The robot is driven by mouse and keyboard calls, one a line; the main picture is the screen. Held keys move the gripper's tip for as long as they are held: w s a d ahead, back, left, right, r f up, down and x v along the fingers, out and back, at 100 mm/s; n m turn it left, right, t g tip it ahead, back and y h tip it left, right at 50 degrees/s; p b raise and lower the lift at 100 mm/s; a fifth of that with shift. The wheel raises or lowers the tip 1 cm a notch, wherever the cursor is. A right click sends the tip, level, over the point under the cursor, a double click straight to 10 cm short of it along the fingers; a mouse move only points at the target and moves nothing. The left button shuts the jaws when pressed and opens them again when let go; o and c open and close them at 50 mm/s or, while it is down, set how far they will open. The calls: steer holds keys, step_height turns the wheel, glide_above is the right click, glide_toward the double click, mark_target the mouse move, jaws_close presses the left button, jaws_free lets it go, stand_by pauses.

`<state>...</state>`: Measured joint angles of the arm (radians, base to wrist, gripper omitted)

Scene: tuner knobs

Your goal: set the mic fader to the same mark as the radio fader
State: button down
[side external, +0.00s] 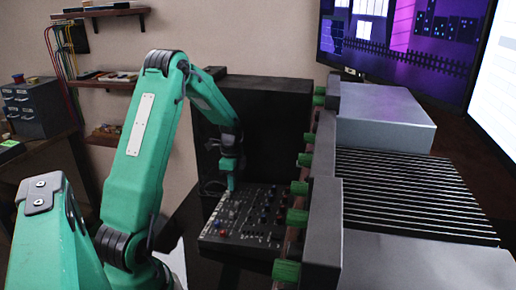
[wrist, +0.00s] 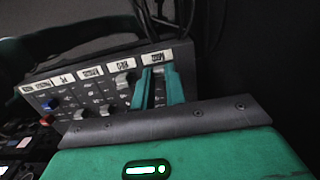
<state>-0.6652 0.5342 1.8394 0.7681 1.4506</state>
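The dark mixer panel (side external: 241,217) lies flat in the side view, with knobs and small caps on its face. In the wrist view, a row of white labels runs along the panel's far edge (wrist: 92,72); the print is too small to read surely, so I cannot tell which are the mic and radio faders. A pale grey cap (wrist: 124,80) stands left of my fingers. My gripper (wrist: 158,86) points at the panel under the rightmost label (wrist: 156,58). Its two green fingers are a little apart; whether a cap is between them is hidden. In the side view my gripper (side external: 230,188) is low over the panel's far left part.
A rack with green clamps (side external: 297,217) and grey metal boxes (side external: 385,115) stands right of the panel. A large black box (side external: 262,125) stands behind it. Blue and red knobs (wrist: 52,104) sit left of my fingers. Dark cables (wrist: 165,18) hang beyond the panel.

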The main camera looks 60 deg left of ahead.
mark_target(246, 190)
steer(key=shift+w+d+r, duration=0.15)
steer(key=shift+w+d, duration=0.65)
steer(key=shift+w, duration=0.05)
steer(key=shift+w+d+r, duration=0.15)
steer(key=shift+w+d, duration=0.65)
steer(key=c, duration=1.4)
jaws_free()
steer(key=shift+c, duration=0.2)
step_height(246, 190, up, 8)
steer(key=shift+f, duration=0.1)
steer(key=shift+d, duration=0.1)
